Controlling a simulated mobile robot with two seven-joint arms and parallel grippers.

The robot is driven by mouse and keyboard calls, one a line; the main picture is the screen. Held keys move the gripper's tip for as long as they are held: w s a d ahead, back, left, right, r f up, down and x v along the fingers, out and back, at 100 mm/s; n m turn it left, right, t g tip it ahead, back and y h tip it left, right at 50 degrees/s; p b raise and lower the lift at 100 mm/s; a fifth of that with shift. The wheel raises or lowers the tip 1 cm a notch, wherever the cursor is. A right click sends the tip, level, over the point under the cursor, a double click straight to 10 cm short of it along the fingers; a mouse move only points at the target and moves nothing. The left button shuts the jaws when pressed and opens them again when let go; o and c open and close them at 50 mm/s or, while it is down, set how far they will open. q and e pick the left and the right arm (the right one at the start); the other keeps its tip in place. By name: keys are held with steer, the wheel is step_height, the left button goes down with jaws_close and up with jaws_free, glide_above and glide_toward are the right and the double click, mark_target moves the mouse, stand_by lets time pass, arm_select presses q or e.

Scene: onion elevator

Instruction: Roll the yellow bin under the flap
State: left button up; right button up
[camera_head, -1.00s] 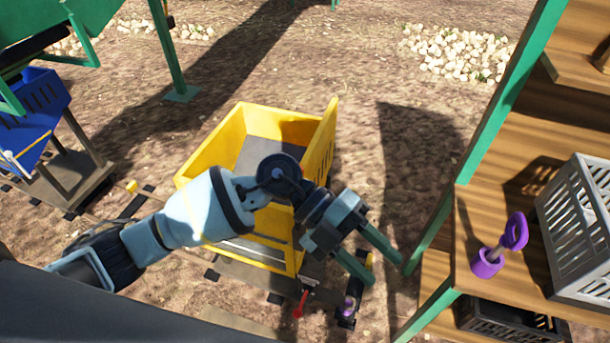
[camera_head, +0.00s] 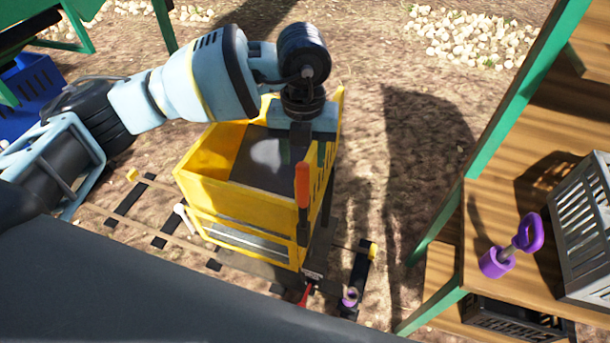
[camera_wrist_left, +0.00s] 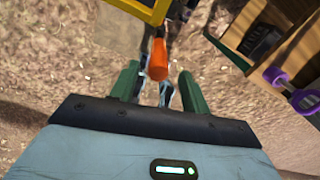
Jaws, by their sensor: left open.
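The yellow bin (camera_head: 215,195) stands upright on a cart on the rails, open at the top with a dark floor. An upright orange handle (camera_head: 302,187) stands at its near right corner. My left gripper (camera_head: 322,180) points down beside the bin's right wall. In the left wrist view its two green fingers (camera_wrist_left: 158,85) are apart, with the orange handle (camera_wrist_left: 158,62) showing in line with the gap between them; I cannot tell whether they touch it. The bin's yellow rim (camera_wrist_left: 150,12) shows at the top there. I cannot make out the flap. My right gripper is not in view.
A wooden shelf (camera_head: 530,130) with green posts stands at the right, holding a grey crate (camera_head: 590,225) and a purple-handled tool (camera_head: 528,235). A blue bin (camera_head: 30,85) is at the far left. A red lever (camera_head: 305,294) sits low at the cart's near end. Rail (camera_head: 150,225) runs left.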

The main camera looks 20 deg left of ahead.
mark_target(302, 180)
arm_select(q)
steer(key=shift+s+f, duration=0.25)
steer(key=shift+f, duration=3.5)
jaws_close()
